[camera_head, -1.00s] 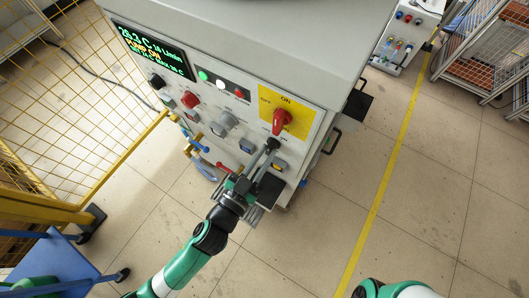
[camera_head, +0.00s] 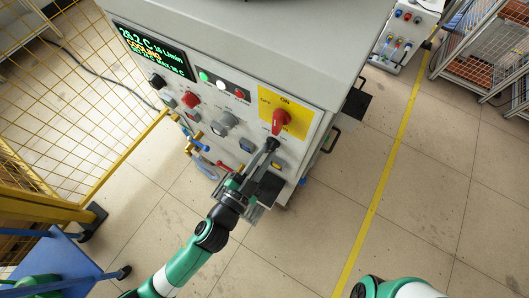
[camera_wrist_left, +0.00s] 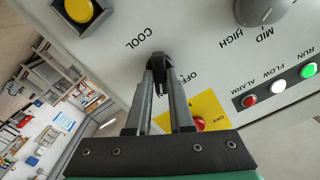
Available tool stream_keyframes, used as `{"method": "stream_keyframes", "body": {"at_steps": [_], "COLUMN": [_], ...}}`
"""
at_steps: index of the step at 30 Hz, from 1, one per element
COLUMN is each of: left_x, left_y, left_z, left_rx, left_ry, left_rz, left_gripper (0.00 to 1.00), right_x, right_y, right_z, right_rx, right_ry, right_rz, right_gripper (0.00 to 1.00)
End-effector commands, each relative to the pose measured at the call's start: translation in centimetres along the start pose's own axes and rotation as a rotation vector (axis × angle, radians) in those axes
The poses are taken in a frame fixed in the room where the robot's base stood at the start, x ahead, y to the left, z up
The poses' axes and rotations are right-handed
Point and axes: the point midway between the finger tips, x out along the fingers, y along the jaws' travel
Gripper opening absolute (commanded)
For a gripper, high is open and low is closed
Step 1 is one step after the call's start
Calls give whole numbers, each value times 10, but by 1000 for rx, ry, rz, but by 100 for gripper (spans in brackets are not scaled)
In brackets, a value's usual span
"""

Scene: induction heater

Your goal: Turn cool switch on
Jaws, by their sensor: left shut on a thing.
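The cool switch is a small black knob (camera_wrist_left: 158,66) on the light grey panel, with the label COOL on one side and OFF on the other in the left wrist view. My left gripper (camera_head: 270,147) is at the panel, just below the red rotary switch (camera_head: 281,121). Its two fingers are shut on the black knob, and the wrist view shows the fingertips (camera_wrist_left: 161,76) on both sides of it. The fingers hide part of the knob. The display (camera_head: 152,52) reads 29.2 C with the word COOLING. My right gripper is out of view.
The heater cabinet (camera_head: 250,40) carries several other knobs and buttons, including a red one (camera_head: 190,99) and a grey selector (camera_head: 223,125). A yellow mesh fence (camera_head: 70,120) stands at the left.

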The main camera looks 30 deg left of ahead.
Motion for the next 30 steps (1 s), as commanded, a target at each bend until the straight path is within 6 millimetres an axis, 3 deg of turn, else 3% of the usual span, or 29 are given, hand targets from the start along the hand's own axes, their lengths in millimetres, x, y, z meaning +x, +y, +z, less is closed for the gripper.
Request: {"method": "stream_keyframes", "body": {"at_steps": [5,6,11,24,30], "left_x": [0,0,0,-1,-28], "left_y": [0,0,0,0,2], "left_z": [0,0,0,0,2], "left_rx": [3,3,2,1,3], "left_ry": [2,2,1,0,-1], "left_rz": [0,0,0,0,3], "left_gripper": [0,22,50,50,50], "right_x": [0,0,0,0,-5], "right_y": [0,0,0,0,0], "right_z": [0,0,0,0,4], "right_rx": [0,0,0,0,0], "right_ry": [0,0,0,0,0], "right_rz": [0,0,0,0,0], "right_gripper": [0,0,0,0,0]}}
